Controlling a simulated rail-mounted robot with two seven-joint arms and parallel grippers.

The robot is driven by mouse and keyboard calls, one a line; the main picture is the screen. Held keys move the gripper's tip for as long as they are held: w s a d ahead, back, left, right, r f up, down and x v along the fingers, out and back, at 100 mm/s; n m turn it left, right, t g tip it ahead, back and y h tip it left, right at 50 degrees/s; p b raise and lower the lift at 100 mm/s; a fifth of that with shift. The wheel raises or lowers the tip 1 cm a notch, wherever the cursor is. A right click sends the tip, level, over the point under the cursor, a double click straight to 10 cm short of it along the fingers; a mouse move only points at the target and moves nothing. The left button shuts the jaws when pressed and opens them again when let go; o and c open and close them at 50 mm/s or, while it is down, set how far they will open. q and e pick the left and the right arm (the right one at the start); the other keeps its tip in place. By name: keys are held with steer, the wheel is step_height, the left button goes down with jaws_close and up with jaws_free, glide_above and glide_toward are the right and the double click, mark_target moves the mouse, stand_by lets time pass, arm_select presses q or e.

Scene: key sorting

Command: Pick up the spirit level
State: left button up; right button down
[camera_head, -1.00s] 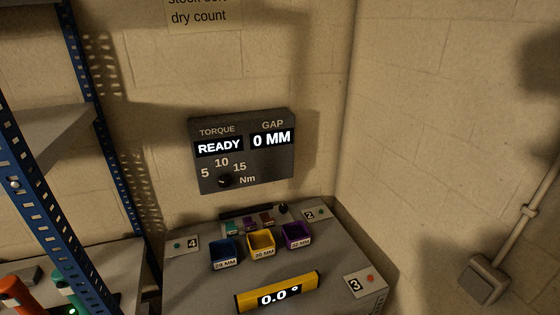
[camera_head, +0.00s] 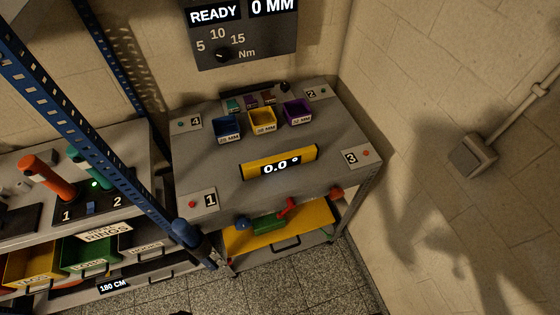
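The spirit level (camera_head: 262,172) is a yellow bar with dark ends and a black display reading 0.0 °. It lies on the grey bench top (camera_head: 225,165), near the front edge and in front of three small bins. Nothing covers it. Neither of my grippers shows in the head view.
Blue (camera_head: 227,129), yellow (camera_head: 262,122) and purple (camera_head: 297,113) bins stand behind the level. Numbered corner plates, such as plate 1 (camera_head: 205,201) and plate 3 (camera_head: 359,157), sit on the bench. A blue shelf post (camera_head: 90,135) stands left. Tiled floor (camera_head: 300,270) lies in front.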

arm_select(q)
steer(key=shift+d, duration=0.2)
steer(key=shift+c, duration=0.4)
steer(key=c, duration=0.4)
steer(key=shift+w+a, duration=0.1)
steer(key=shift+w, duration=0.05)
